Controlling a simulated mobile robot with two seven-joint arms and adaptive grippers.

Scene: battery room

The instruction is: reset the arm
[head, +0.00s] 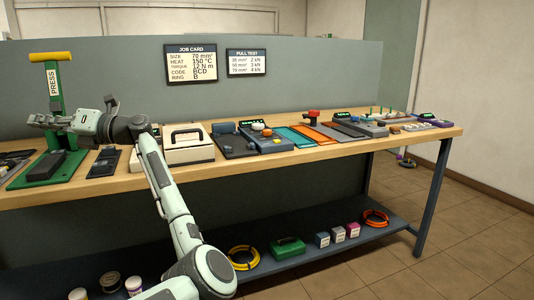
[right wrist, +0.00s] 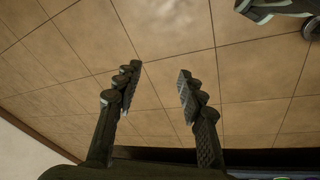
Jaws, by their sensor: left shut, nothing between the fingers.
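My left arm (head: 165,185) rises from the bottom of the head view and bends left above the workbench (head: 240,160). My left gripper (head: 35,120) is shut and empty at the left end, in front of the green press (head: 54,85). I cannot tell whether it touches the press. In the right wrist view my right gripper (right wrist: 157,90) has its fingers apart with nothing between them, over the tiled floor (right wrist: 150,50). My right gripper does not show in the head view.
A white case (head: 188,148) with a black handle and several trays and tools line the bench. The lower shelf (head: 330,248) holds a yellow coil (head: 243,258), a green box (head: 287,247), small boxes and an orange coil (head: 375,218).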

